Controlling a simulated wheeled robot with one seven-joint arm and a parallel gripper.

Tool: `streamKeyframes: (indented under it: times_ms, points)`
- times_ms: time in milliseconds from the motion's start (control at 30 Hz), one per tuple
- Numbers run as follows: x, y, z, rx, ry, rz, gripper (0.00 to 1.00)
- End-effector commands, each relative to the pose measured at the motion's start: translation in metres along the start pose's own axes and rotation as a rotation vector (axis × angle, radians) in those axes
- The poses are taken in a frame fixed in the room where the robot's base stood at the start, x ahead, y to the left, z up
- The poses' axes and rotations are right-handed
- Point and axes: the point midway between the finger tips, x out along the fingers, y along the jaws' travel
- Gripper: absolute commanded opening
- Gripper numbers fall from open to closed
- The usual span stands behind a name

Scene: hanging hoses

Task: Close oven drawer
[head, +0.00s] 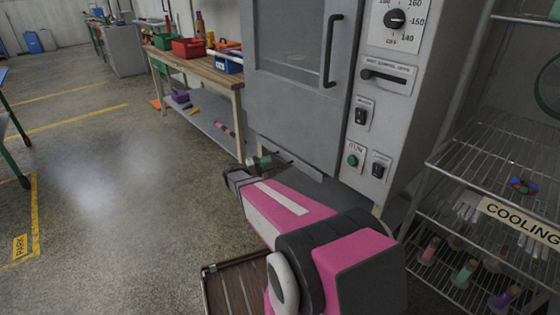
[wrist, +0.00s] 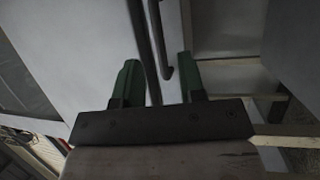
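The grey oven (head: 290,110) stands at the centre of the head view. Its door has a vertical black handle (head: 332,52) and looks shut. A pale edge (head: 295,163) shows low on the oven front, beside my gripper; I cannot tell whether it belongs to a drawer. My gripper (head: 268,160) is low in front of the oven. In the wrist view, my gripper's green fingers (wrist: 157,82) are spread apart. Dark bars (wrist: 150,45) appear between them against a pale panel. I cannot tell whether the fingers touch them. My arm hides part of the oven's lower front.
A wire cooling rack (head: 500,150) stands close on the right. A wooden workbench (head: 205,72) with bins is at the left of the oven. A brown slatted item (head: 235,285) is on the floor beside my arm.

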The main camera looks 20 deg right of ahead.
Motion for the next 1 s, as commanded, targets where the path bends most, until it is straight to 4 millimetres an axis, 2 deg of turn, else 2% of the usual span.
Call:
streamKeyframes:
  times_ms: [100, 300, 500, 767, 800, 900, 1000]
  points:
    - [0.023, 0.0, 0.001, -0.001, -0.002, 0.0, 0.37]
    - [0.049, 0.0, 0.0, -0.001, 0.0, 0.0, 0.37]
    - [0.06, 0.0, 0.0, -0.001, 0.0, 0.0, 0.37]
    - [0.061, 0.0, 0.0, -0.001, 0.001, 0.0, 0.37]
    - [0.061, 0.0, 0.0, -0.001, 0.001, 0.0, 0.3]
    - [0.061, 0.0, 0.0, -0.001, 0.001, 0.0, 0.0]
    - [0.061, 0.0, 0.0, -0.001, 0.001, 0.0, 0.0]
